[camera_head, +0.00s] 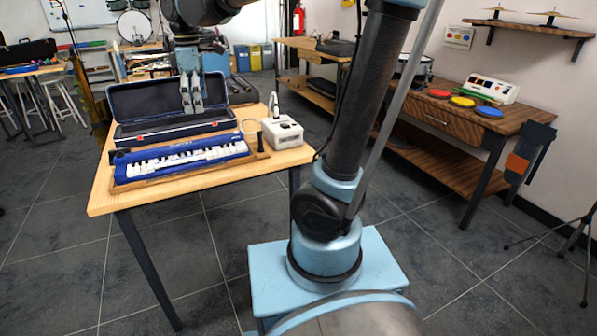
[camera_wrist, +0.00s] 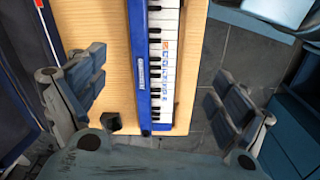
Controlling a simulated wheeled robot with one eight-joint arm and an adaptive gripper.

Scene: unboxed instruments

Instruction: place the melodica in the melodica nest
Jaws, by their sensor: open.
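The melodica (camera_head: 185,160) is blue with white and black keys. It lies on a wooden tray (camera_head: 262,152) along the table's front side. In the wrist view the melodica (camera_wrist: 140,60) runs lengthwise between the spread fingers, below them. My gripper (camera_head: 192,108) is open and empty, pointing down; in the head view it overlaps the open case. In the wrist view its fingers (camera_wrist: 160,98) stand wide apart. The open dark blue case (camera_head: 165,97) lies behind the melodica, lid raised. The gripper hides part of its interior, and I cannot make out the nest itself.
A white box-like device (camera_head: 282,132) stands right of the case on the wooden table (camera_head: 100,200). A small black piece (camera_wrist: 112,121) lies beside the melodica's end. A side bench (camera_head: 425,110) with colored discs is at the right.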

